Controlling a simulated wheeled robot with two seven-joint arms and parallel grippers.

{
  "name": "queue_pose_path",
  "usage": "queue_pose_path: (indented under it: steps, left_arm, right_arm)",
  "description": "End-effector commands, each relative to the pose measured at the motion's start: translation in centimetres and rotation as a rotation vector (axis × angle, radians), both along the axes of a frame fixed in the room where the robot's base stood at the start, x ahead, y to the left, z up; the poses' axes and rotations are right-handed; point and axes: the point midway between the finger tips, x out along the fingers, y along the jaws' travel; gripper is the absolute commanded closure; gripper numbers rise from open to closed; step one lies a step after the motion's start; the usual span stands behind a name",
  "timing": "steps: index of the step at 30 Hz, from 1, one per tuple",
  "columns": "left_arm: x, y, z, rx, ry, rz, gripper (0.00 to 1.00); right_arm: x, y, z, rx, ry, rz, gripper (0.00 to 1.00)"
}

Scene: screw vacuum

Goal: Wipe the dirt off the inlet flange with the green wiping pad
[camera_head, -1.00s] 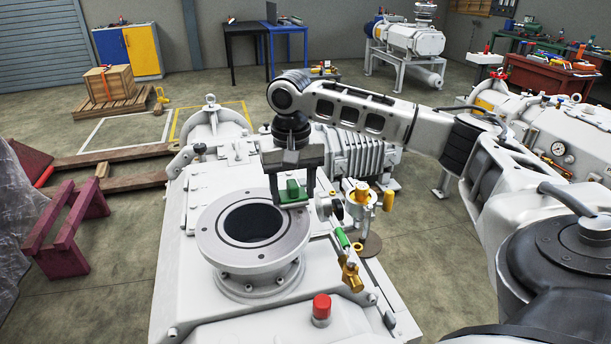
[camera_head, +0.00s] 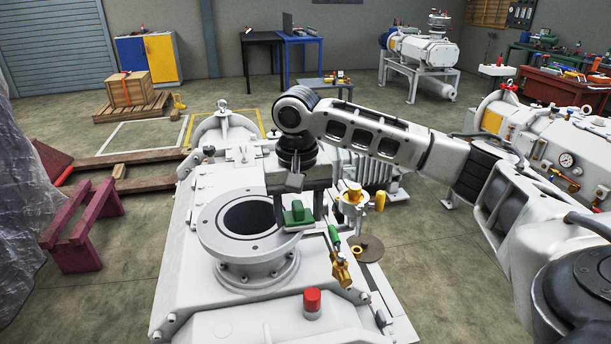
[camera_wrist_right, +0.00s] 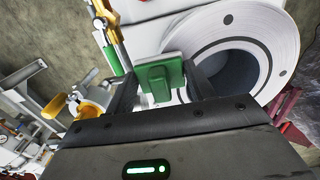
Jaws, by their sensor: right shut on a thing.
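The inlet flange (camera_head: 218,240) is a round grey-white ring with a dark bore, on top of the white pump housing. In the right wrist view the flange (camera_wrist_right: 277,38) fills the upper right. My right gripper (camera_head: 298,222) is shut on the green wiping pad (camera_head: 297,214), at the right edge of the flange. The pad (camera_wrist_right: 160,78) shows between the two fingers in the right wrist view. Whether the pad's underside touches the flange face I cannot tell. No clear dirt shows on the visible flange face. My left gripper is not in view.
A green-handled brass valve (camera_head: 338,258) stands right of the flange, close to the gripper. A red cap (camera_head: 312,301) sits on the housing in front. A yellow-topped fitting (camera_head: 354,196) stands behind right. A maroon trestle (camera_head: 80,230) is on the floor at left.

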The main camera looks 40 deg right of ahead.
Motion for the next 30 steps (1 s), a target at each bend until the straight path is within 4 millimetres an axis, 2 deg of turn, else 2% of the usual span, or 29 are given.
queue_pose_path:
  steps: [1, 18, 24, 30]
  left_arm:
    - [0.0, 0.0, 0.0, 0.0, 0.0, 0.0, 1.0]
    - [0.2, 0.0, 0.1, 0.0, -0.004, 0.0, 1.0]
    - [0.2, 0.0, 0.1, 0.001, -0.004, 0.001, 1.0]
    - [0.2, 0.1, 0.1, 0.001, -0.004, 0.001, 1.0]
  right_arm:
    - [0.1, 0.0, 1.6, 0.001, -0.009, 0.0, 0.72]
    - [0.0, 0.0, 6.7, 0.001, -0.005, 0.0, 0.72]
    - [0.0, -0.1, 7.7, 0.0, -0.004, 0.0, 0.72]
    - [0.0, -0.1, 7.8, 0.0, -0.004, 0.0, 0.72]
